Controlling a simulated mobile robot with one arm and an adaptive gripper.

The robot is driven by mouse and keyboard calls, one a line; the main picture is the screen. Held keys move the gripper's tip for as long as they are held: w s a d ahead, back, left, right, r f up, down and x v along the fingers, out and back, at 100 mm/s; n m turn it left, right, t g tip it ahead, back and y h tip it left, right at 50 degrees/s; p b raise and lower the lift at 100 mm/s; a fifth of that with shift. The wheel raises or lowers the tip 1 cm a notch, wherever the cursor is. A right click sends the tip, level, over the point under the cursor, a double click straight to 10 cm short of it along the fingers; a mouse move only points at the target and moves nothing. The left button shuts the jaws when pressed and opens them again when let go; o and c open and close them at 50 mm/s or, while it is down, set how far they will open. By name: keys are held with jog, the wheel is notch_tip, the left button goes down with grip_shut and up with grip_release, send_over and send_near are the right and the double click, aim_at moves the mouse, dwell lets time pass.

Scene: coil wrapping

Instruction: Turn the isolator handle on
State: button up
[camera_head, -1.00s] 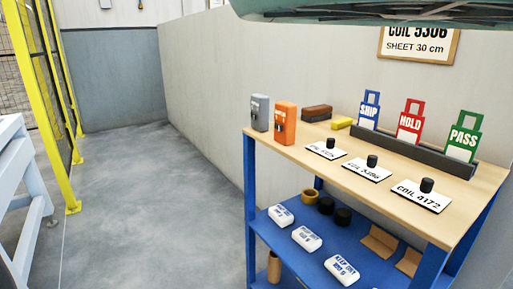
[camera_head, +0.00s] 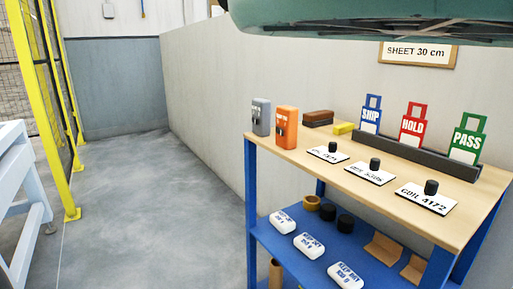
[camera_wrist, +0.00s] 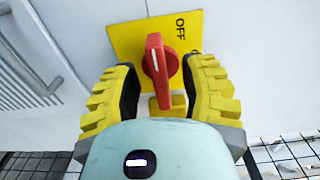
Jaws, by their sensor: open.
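The isolator handle (camera_wrist: 155,62) is a red rotary handle with a white line on its grip, on a yellow plate (camera_wrist: 128,38) marked OFF. It shows in the wrist view, with its grip close to upright and slightly tilted. The OFF label is at the upper right of the handle. My gripper (camera_wrist: 158,80) is open, with one yellow ribbed finger on each side of the handle. A gap shows between each finger and the red grip. The lower part of the plate is partly hidden by my gripper. The handle is not in the head view.
A white panel surrounds the plate, with a vent grille (camera_wrist: 25,65) at left. In the head view a blue-framed bench (camera_head: 300,150) holds tags, coil labels and boxes. A yellow-framed fence (camera_head: 52,120) stands left, with clear floor (camera_head: 150,210) between.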

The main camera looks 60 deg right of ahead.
jog(key=shift+w+a, duration=0.1)
jog(key=shift+a, duration=0.35)
jog(key=shift+d, duration=0.1)
grip_shut()
dwell(0.3)
